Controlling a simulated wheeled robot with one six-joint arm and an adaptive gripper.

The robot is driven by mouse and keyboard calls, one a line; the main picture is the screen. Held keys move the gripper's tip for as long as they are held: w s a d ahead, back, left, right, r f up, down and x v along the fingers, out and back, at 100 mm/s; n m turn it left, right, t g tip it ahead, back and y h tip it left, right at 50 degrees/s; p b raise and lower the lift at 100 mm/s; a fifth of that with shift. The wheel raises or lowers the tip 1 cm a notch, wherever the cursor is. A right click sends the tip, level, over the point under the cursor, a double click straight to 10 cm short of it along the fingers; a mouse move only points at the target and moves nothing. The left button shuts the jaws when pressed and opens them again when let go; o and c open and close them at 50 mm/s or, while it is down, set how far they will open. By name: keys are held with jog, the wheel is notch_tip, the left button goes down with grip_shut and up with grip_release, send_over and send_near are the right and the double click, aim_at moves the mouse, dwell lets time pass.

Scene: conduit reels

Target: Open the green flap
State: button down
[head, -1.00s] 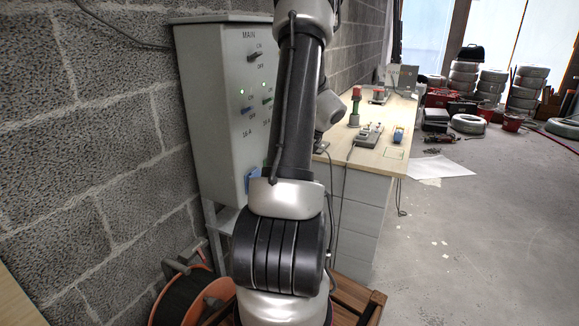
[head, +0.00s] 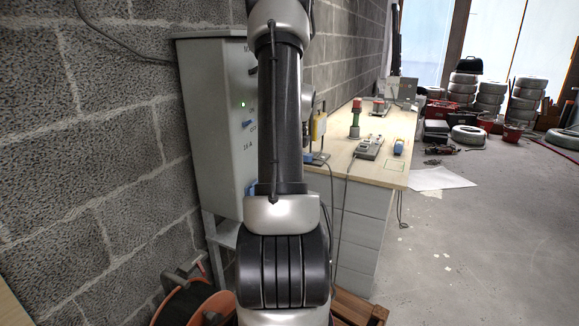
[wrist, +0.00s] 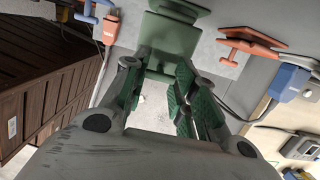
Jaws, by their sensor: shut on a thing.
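In the wrist view a green socket body with the green flap (wrist: 170,38) is at the top middle, on a grey panel. My gripper (wrist: 157,70) points at it, with its two textured fingers on either side of the flap's near end. The gripper is shut on this green part. How far the flap stands open I cannot tell. In the head view my arm hides the gripper and the flap; the grey cabinet (head: 205,130) shows at its left, with a lit green lamp.
In the wrist view an orange piece (wrist: 250,45) and a blue one (wrist: 290,82) lie right of the flap, with cables. A wooden bench (head: 375,165) stands right of the cabinet, and an orange reel (head: 190,305) is low left.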

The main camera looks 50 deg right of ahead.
jog(key=c, duration=1.1)
grip_release()
